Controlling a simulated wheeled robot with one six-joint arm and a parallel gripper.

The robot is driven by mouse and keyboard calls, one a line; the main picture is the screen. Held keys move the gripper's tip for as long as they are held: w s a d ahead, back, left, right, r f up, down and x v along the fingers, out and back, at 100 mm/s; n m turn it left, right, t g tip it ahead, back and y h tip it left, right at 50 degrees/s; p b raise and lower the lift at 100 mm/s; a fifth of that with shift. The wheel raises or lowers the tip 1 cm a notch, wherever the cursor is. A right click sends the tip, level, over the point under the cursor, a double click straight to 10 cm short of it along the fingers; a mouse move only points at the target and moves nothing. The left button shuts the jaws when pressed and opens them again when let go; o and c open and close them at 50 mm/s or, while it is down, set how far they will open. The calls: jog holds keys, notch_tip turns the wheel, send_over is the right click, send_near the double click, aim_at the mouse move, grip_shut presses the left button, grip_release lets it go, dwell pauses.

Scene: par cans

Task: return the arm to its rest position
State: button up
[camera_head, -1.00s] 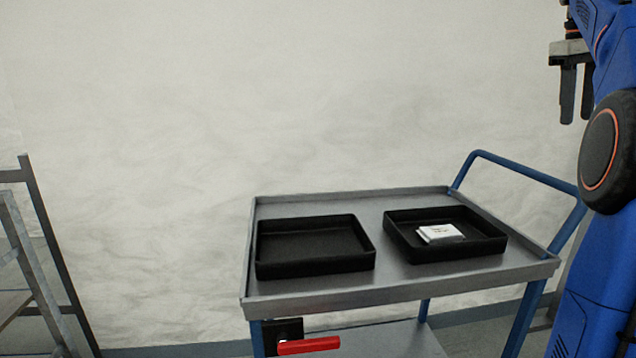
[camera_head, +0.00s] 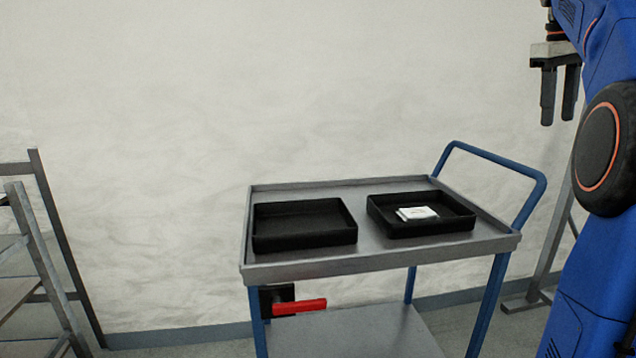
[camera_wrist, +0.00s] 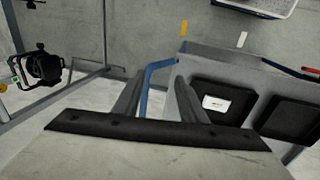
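My arm is blue and shows folded along the right edge of the head view. My gripper (camera_head: 558,122) hangs from it, fingers pointing down, in the upper right. The two dark fingers stand apart with an empty gap between them, so it is open. In the wrist view my gripper (camera_wrist: 160,88) shows both fingers spread with nothing between them. It is above and to the right of the cart, clear of it in the head view.
A grey cart (camera_head: 370,258) with a blue handle (camera_head: 500,160) carries a left black tray (camera_head: 303,240), empty, and a right black tray (camera_head: 430,229) holding a white packet (camera_head: 416,213). A metal frame (camera_head: 50,240) stands left. A par can (camera_wrist: 42,68) hangs in the wrist view.

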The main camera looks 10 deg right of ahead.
jog(key=s+a+f+t, duration=0.1)
jog(key=s+a+f, duration=0.3)
jog(key=a+f, duration=0.5)
jog(key=s+a+f+t, duration=0.2)
jog(key=s+a+f, duration=0.2)
jog(key=a+f, duration=0.55)
jog(key=s+a+f, duration=0.4)
jog(key=f, duration=0.3)
jog(key=s+a+f+t+y, duration=0.1)
jog(key=s+a+f, duration=0.4)
jog(key=f, duration=0.2)
jog(key=s+a+f+y, duration=0.1)
jog(key=s+a+f, duration=0.3)
jog(key=f, duration=0.4)
jog(key=shift+s+a+m, duration=0.3)
jog(key=shift+s+a, duration=0.05)
jog(key=shift+s, duration=0.3)
jog(key=shift+r, duration=0.1)
